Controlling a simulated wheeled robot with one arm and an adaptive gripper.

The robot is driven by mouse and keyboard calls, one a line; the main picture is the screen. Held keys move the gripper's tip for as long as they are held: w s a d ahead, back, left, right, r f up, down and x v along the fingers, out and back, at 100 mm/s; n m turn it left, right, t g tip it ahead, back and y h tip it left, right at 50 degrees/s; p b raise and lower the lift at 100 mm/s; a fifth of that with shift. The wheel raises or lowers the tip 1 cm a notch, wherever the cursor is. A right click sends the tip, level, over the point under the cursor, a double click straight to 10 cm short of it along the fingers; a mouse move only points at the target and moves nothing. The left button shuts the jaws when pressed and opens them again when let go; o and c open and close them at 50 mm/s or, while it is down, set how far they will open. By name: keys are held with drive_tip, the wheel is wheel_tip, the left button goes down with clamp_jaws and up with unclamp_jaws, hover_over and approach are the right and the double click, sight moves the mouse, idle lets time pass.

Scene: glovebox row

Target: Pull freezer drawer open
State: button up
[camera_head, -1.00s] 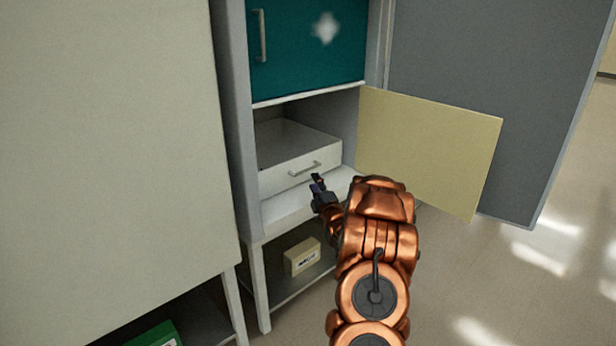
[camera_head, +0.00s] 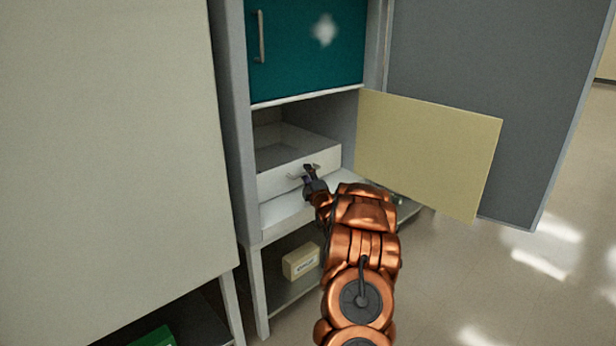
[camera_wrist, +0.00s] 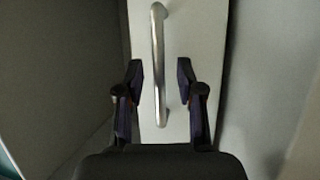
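The white freezer drawer (camera_head: 275,180) sits in the lower compartment of the cabinet, below the teal door. Its open top shows an empty-looking inside. Its silver bar handle (camera_wrist: 158,60) crosses the drawer front. My gripper (camera_head: 309,168) is at the drawer front, by the handle. In the wrist view my gripper (camera_wrist: 160,85) is open, with one dark finger on each side of the handle's lower part. A gap shows between each finger and the bar. In the head view the gripper hides part of the handle.
A cream door panel (camera_head: 430,150) stands swung open to the right of the drawer. A closed teal door (camera_head: 305,50) is above. A small cream box (camera_head: 300,261) lies on the lower shelf. A large pale cabinet (camera_head: 110,140) stands at left. Floor is free at right.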

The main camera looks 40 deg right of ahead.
drive_tip(key=shift+c, duration=0.2)
clamp_jaws()
idle(0.4)
